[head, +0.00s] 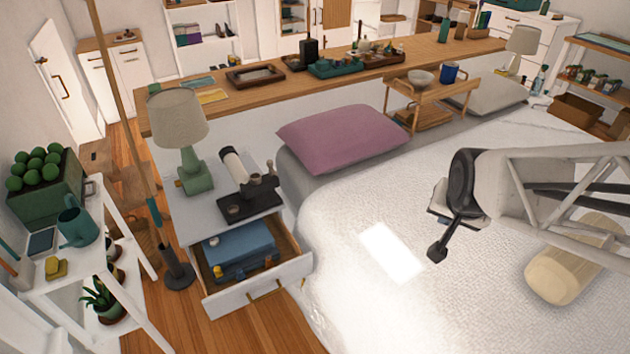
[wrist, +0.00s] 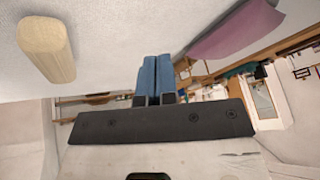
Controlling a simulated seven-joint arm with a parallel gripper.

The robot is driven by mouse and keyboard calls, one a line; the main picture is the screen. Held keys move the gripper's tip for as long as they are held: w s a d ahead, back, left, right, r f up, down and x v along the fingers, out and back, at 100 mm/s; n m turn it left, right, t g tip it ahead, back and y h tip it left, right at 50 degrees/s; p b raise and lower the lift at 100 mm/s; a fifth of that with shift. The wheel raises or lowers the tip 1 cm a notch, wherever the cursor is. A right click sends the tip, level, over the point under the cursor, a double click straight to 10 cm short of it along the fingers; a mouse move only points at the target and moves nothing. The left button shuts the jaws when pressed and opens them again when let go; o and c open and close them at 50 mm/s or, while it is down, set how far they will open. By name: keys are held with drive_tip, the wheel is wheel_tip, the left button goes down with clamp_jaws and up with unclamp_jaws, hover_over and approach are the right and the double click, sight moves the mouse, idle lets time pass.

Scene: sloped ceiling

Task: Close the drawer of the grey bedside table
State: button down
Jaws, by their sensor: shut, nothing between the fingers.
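The grey bedside table (head: 181,223) stands left of the bed in the head view. Its drawer (head: 262,288) is pulled out towards the front, with a blue case (head: 240,246) and small items, one of them yellow, inside. The drawer front is pale with a brass-coloured handle (head: 265,288). My gripper shows in the wrist view (wrist: 156,78) with its blue fingers together and nothing between them. In the head view my arm reaches in from the right, over the bed, well to the right of the drawer and apart from it; the fingers are hard to make out there.
A green lamp (head: 196,178) and a telescope-like object (head: 240,172) stand on the bedside table. A white plant shelf (head: 82,268) and a dark pole base (head: 176,270) are to its left. The bed (head: 345,260) borders the drawer's right; wooden floor lies in front.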

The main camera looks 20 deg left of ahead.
drive_tip(key=w+a+f+m+t+y, duration=0.2)
drive_tip(key=w+a+f+t, duration=0.1)
drive_tip(key=w+a+f, duration=0.75)
drive_tip(key=w+a+f+m+t+y, duration=0.1)
drive_tip(key=w+a+f+t+y, duration=0.15)
drive_tip(key=a+f, duration=1.05)
drive_tip(key=m+t+y, duration=0.2)
drive_tip(key=m+y, duration=0.2)
drive_tip(key=y, duration=0.4)
approach(270, 274)
drive_tip(key=v, duration=0.7)
drive_tip(key=shift+w+a+r+h, duration=0.1)
drive_tip(key=shift+a+r+h, duration=0.15)
drive_tip(key=shift+r, duration=0.15)
drive_tip(key=shift+w, duration=0.15)
drive_tip(key=x, duration=1.3)
drive_tip(key=shift+w+a+f, duration=0.2)
drive_tip(key=shift+a, duration=0.15)
drive_tip(key=shift+w+a, duration=0.1)
